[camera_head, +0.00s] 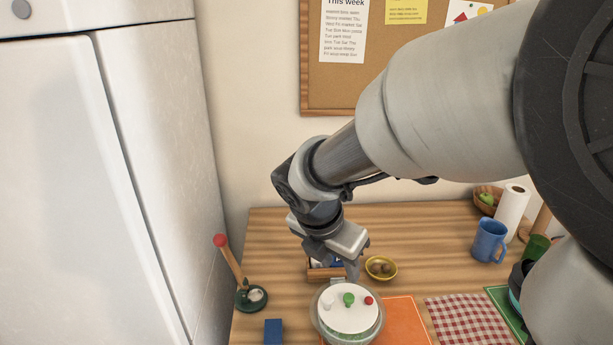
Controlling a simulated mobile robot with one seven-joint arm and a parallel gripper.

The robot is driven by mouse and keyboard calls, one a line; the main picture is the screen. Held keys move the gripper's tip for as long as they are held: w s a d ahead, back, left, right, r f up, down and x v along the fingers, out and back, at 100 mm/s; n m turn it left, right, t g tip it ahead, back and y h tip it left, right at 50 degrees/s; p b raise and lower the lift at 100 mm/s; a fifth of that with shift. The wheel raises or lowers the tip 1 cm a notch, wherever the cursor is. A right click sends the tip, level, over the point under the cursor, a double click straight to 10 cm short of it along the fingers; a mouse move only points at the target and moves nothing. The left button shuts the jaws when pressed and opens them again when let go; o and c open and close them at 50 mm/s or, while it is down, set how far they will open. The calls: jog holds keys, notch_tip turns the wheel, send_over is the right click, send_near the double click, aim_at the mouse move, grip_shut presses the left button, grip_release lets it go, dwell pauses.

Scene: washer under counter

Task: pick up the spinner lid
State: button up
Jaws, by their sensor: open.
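The spinner lid (345,316) is a white disc on top of a clear round bowl (352,338) at the front of the wooden counter. A green knob (348,299) stands near its middle, with a small red piece (369,300) to the right and a white piece (328,303) to the left. My gripper (346,268) points down just behind and above the lid. It is open and empty. One finger shows clearly and the other is partly hidden. I cannot tell whether a fingertip touches the lid.
A wooden box (322,272) and a yellow bowl (381,268) sit behind the spinner. An orange mat (405,318) and a checked cloth (468,320) lie right. A green holder with a red-tipped stick (231,262) stands left, near a blue block (273,332). A blue mug (489,240) stands back right.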

jog(key=b, duration=0.4)
send_near(349, 296)
jog(key=x, duration=0.5)
jog(key=shift+d+r, duration=0.1)
jog(key=shift+d, duration=0.05)
jog(key=b+x, duration=0.2)
jog(key=x, duration=0.2)
jog(key=shift+f+b, duration=0.25)
jog(key=shift+b, duration=0.15)
jog(key=shift+w+f, duration=0.15)
jog(key=shift+f, duration=0.2)
grip_shut()
jog(key=shift+r, duration=0.1)
